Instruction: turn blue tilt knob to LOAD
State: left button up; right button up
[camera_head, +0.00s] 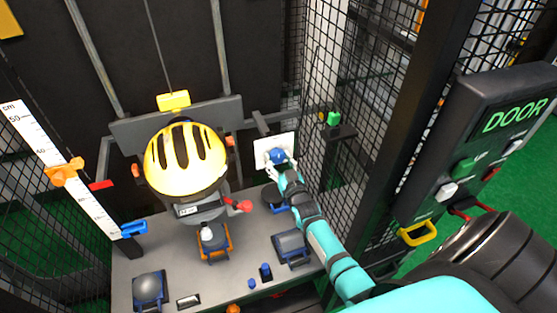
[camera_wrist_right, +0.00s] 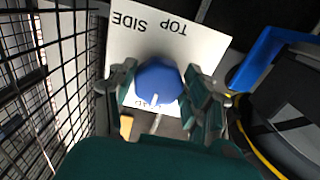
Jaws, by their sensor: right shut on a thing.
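The blue tilt knob (camera_head: 277,155) sits on a white label plate (camera_head: 262,143) at the back right of the drop tower. In the right wrist view the knob (camera_wrist_right: 160,76) is between my right gripper's (camera_wrist_right: 160,92) two fingers, which are shut on it from both sides. Its white pointer line points to the bottom of the picture, at a partly hidden label ending in "AD". "TOP" and "SIDE" read upside down on the upper plate (camera_wrist_right: 185,45). In the head view the right gripper (camera_head: 279,166) reaches the knob from below. My left gripper is not in view.
A yellow helmet (camera_head: 185,160) hangs on the carriage left of the knob. Wire mesh (camera_head: 345,100) stands close on the right, also along the left in the wrist view. The DOOR panel (camera_head: 480,140) is farther right. Several parts stand on the grey base (camera_head: 180,262).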

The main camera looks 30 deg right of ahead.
jog(key=shift+f, duration=0.2)
jog(key=o, duration=1.1)
jog(key=shift+r, duration=0.15)
jog(key=shift+o, duration=0.2)
jog(key=shift+s, duration=0.1)
jog(key=v, duration=1.2)
